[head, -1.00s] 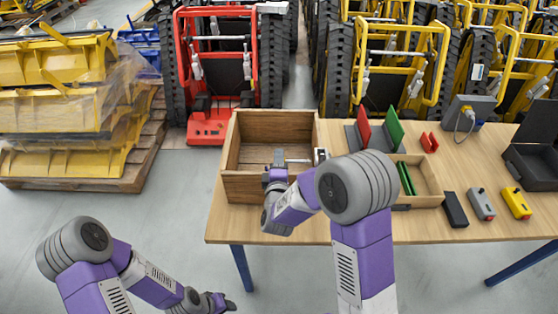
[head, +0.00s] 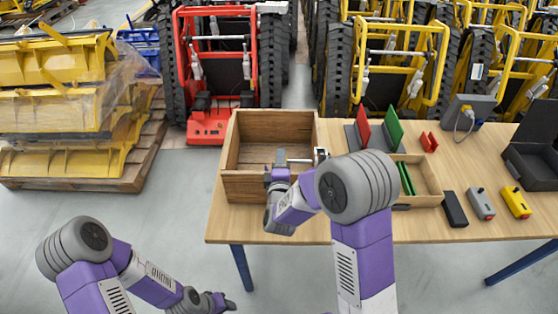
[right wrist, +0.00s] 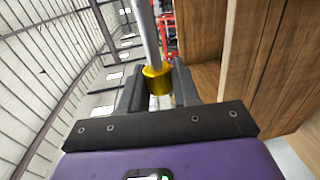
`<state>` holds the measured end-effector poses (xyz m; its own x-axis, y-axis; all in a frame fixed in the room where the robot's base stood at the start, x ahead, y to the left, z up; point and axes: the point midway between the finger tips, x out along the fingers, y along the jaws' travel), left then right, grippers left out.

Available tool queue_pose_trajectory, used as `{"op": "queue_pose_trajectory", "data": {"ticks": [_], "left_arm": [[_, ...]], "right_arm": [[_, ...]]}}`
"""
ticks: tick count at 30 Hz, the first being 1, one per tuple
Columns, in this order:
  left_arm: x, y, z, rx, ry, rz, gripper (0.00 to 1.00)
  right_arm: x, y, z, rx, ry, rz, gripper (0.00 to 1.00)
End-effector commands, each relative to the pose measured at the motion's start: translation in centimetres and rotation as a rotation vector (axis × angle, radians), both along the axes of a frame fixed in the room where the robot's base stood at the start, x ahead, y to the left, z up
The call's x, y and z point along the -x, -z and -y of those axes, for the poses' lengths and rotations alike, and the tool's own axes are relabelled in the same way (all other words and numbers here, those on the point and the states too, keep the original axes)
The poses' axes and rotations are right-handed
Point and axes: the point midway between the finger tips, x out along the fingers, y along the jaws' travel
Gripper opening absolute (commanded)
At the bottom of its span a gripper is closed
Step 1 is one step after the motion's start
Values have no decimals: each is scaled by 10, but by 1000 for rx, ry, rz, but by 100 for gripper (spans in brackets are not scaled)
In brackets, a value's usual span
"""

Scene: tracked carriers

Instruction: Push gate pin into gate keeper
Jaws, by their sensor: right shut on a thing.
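The gate pin (head: 298,160) is a thin silver rod lying level at the front of the wooden box. In the right wrist view the pin (right wrist: 146,32) carries a gold collar (right wrist: 156,79) and passes between my fingers. My right gripper (head: 281,163) is shut on the pin. A small pale and dark fitting at the box's right wall, seemingly the gate keeper (head: 322,155), stands at the pin's right end. I cannot tell whether the pin's tip is inside it. My left gripper (head: 222,303) hangs low, away from the table; its jaws are too small to read.
The open wooden box (head: 231,153) stands at the table's left end. To its right are a tray (head: 430,185) with green pieces, red and green plates (head: 394,131), and several small controllers (head: 482,204). My right forearm hides part of the table.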

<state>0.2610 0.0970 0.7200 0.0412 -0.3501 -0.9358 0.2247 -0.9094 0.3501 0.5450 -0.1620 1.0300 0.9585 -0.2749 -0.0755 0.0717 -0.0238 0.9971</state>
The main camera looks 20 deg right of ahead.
Motion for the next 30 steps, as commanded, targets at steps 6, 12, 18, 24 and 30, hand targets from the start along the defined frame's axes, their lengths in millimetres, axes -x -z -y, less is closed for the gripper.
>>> {"op": "queue_pose_trajectory", "data": {"ticks": [6, 12, 18, 24, 30], "left_arm": [[0, 0, 0, 0, 0, 0, 43], [0, 1, 0, 0, 0, 0, 43], [0, 1, 0, 0, 0, 0, 43], [0, 1, 0, 0, 0, 0, 43], [0, 1, 0, 0, 0, 0, 43]], "right_arm": [[2, 0, 7, 0, 3, 0, 0], [3, 0, 13, 1, 1, 1, 0], [5, 0, 17, 0, 1, 0, 0], [5, 0, 17, 0, 1, 0, 0], [5, 0, 17, 0, 1, 0, 0]]}}
